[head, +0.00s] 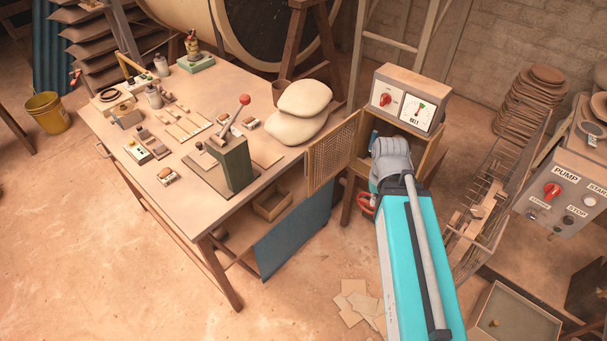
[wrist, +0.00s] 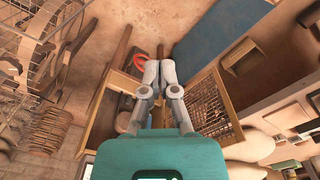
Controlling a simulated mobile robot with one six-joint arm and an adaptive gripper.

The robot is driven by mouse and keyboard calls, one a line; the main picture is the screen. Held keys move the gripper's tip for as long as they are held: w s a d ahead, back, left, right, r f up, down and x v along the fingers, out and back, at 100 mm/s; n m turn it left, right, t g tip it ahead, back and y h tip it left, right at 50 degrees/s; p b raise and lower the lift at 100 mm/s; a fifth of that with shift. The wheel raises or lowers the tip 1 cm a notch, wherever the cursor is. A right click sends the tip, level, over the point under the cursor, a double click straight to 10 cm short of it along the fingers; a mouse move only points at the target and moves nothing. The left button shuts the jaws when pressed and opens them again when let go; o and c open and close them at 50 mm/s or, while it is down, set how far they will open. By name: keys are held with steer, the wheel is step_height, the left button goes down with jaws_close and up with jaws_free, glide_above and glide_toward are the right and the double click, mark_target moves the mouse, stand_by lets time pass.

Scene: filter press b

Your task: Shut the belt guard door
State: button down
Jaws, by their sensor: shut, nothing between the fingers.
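The belt guard door (head: 333,152) is a wood-framed woven mesh panel. It stands swung open to the left of the wooden cabinet (head: 431,160), which carries the BELT gauge on top. The cabinet's front opening shows partly behind my arm. In the wrist view the mesh door (wrist: 209,106) is right of my gripper (wrist: 160,68), and the cabinet (wrist: 112,108) is to the left. My gripper is shut and empty, its fingers together between the door and the cabinet. I cannot tell if it touches the door. In the head view my arm hides the fingers.
The workbench (head: 120,121) with a red-knobbed lever and pale sacks (head: 302,110) stands close left of the door. A red handwheel (head: 366,203) is low by the cabinet. A wire rack (head: 492,205) and the PUMP panel (head: 569,190) stand right.

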steer(key=shift+d, duration=0.15)
steer(key=shift+f, duration=0.15)
steer(key=w+a+f+n+t+h+b, duration=0.1)
steer(key=w+a+f+n+h+b, duration=0.35)
steer(key=f+b, duration=0.75)
steer(key=w+a+f+n+t+h+b, duration=0.2)
steer(key=w+a+f+h+b, duration=0.4)
steer(key=b, duration=1)
steer(key=w+a+f+n+t+h+b, duration=0.1)
steer(key=a+f+n+t+h+b, duration=0.3)
steer(key=a+b, duration=0.8)
steer(key=w+a+r+m+t+p, duration=0.1)
steer(key=w+a+r+m+t, duration=0.1)
steer(key=w+a, duration=0.8)
steer(key=shift+w+a+m+t, duration=0.2)
steer(key=shift+w+m+t, duration=0.55)
steer(key=shift+w+t, duration=0.1)
